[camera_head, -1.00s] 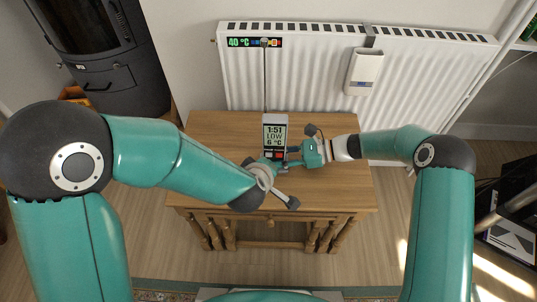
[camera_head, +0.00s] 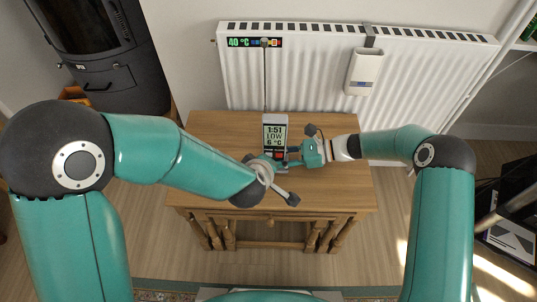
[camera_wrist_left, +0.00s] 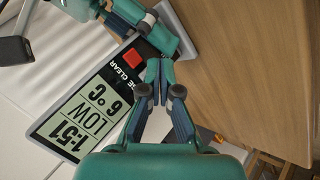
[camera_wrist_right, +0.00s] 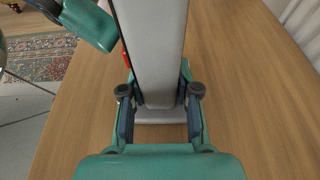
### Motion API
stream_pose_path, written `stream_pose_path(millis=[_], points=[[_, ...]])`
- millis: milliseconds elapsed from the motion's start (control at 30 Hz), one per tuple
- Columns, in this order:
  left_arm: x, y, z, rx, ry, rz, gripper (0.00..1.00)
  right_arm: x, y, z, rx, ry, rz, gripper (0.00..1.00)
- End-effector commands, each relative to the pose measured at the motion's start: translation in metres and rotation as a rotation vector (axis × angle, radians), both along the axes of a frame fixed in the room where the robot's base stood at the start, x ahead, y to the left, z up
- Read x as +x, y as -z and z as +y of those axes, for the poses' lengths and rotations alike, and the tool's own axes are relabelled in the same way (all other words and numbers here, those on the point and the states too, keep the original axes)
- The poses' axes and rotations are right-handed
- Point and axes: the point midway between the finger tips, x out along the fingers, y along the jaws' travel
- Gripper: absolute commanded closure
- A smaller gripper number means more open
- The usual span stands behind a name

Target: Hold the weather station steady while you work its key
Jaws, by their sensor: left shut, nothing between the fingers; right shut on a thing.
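The weather station (camera_head: 275,128) stands upright on the wooden table, its screen reading 1:51, LOW, 6 °C. In the left wrist view its dark front (camera_wrist_left: 85,108) shows a red key (camera_wrist_left: 131,57) beside lettering ending in "CLEAR". My right gripper (camera_head: 292,155) is shut on the station's lower part; the right wrist view shows its fingers (camera_wrist_right: 158,100) on both sides of the grey casing (camera_wrist_right: 152,45). My left gripper (camera_wrist_left: 155,70) is shut and empty, its tips close to the red key. I cannot tell whether they touch it.
The wooden table (camera_head: 215,130) has bare room left and right of the station. A white radiator (camera_head: 300,85) stands behind it, with a small 40 °C display (camera_head: 254,42) and a white box (camera_head: 363,72). A dark stove (camera_head: 105,60) is at the back left.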

Motion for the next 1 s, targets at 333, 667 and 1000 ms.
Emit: stream_pose_path(millis=[333, 667, 1000], points=[[0.0035, 0.0001, -0.0001, -0.001, -0.001, 0.0, 1.0, -0.0002, 0.0004, 0.0, -0.001, -0.001, 0.0, 0.89], [0.0075, 0.0003, -0.0001, 0.0, -0.001, 0.001, 1.0, -0.0002, 0.0004, -0.0001, -0.001, -0.001, 0.0, 0.89], [0.0067, 0.0001, 0.0, 0.0, 0.0, 0.0, 1.0, -0.0002, 0.0004, -0.0001, -0.001, -0.001, -0.001, 0.89]])
